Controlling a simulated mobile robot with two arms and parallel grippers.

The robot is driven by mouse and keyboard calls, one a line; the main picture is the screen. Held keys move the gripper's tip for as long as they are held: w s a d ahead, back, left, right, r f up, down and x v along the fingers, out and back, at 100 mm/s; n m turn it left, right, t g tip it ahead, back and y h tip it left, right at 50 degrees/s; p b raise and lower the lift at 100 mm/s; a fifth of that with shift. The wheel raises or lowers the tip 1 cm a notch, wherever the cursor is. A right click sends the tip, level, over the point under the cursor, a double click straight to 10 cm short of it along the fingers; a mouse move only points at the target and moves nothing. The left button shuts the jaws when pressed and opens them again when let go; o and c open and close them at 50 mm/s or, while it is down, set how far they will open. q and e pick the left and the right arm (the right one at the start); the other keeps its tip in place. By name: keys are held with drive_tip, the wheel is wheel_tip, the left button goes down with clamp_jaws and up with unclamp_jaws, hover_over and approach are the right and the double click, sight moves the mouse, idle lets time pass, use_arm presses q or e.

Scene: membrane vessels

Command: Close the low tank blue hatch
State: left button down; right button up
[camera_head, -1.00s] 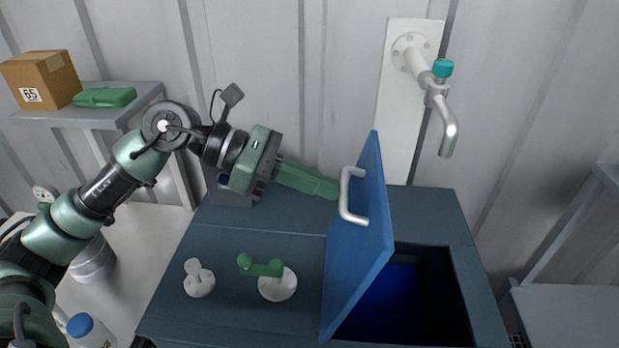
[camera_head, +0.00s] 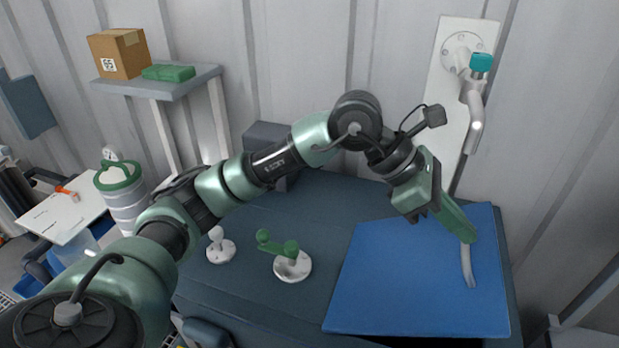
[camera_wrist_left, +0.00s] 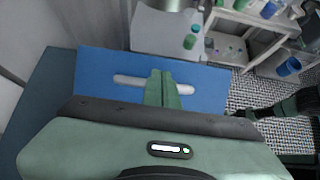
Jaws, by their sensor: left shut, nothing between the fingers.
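The blue hatch (camera_head: 400,285) lies flat over the opening on the right of the dark tank top (camera_head: 310,205). Its blue interior is hidden. The pale bar handle (camera_head: 467,266) stands on the hatch's right part. My left gripper (camera_head: 470,236) is shut and empty, its green fingers at the handle's far end in the head view. In the left wrist view the fingers (camera_wrist_left: 162,90) lie across the middle of the handle (camera_wrist_left: 128,81), over the blue hatch (camera_wrist_left: 95,68). Whether they touch it I cannot tell. My right gripper is not in view.
A green-handled valve (camera_head: 291,262) and a white knob (camera_head: 220,246) stand on the tank left of the hatch. A faucet with a teal cap (camera_head: 480,62) is on the wall behind. A shelf (camera_head: 160,86) holds a cardboard box (camera_head: 120,54) and a green case (camera_head: 168,73).

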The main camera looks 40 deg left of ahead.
use_arm(q)
drive_tip(key=shift+w+d+f, duration=0.1)
drive_tip(key=shift+d+f, duration=0.2)
drive_tip(key=shift+f, duration=0.05)
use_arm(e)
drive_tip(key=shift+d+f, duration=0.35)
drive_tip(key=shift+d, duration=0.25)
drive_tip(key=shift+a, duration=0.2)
